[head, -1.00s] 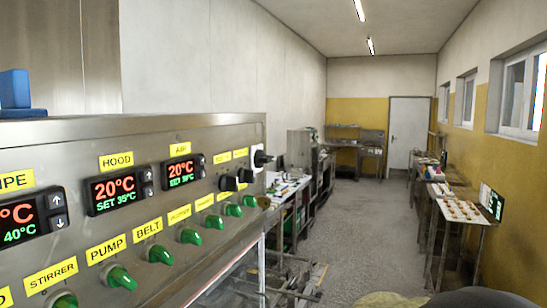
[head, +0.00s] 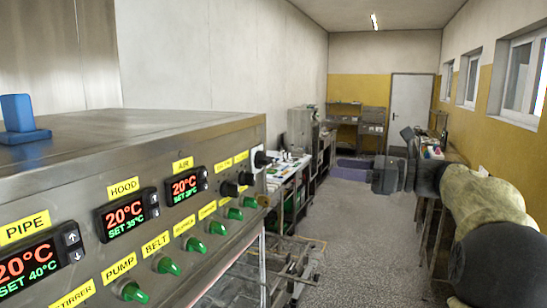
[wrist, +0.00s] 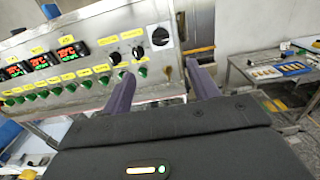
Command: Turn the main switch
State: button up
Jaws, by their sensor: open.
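The main switch is a large black rotary knob on a light plate at the right end of the steel control panel. In the head view the switch (head: 262,159) is seen nearly edge-on; in the wrist view the switch (wrist: 159,37) faces me, above and beyond my fingertips. My gripper (wrist: 161,72) is open, with its two purple-grey fingers apart and nothing between them. In the head view my gripper (head: 345,168) is to the right of the panel and points left towards it, clear of the switch.
Two smaller black knobs (wrist: 125,55) sit beside the switch, above a row of green knobs (head: 168,265). Temperature displays (head: 125,213) are further left. A blue block (head: 18,115) stands on the machine top. A table with trays (wrist: 275,70) is at right in the wrist view.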

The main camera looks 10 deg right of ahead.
aim_at(271, 160)
jog(key=shift+w+a, duration=0.2)
jog(key=p+x, duration=0.6)
jog(key=x, duration=1)
jog(key=shift+a, duration=0.1)
jog(key=shift+w+a+f+p, duration=0.1)
jog(key=shift+w+a+p, duration=0.15)
jog(key=shift+a, duration=0.2)
jog(key=shift+f, duration=0.1)
jog(key=c, duration=1)
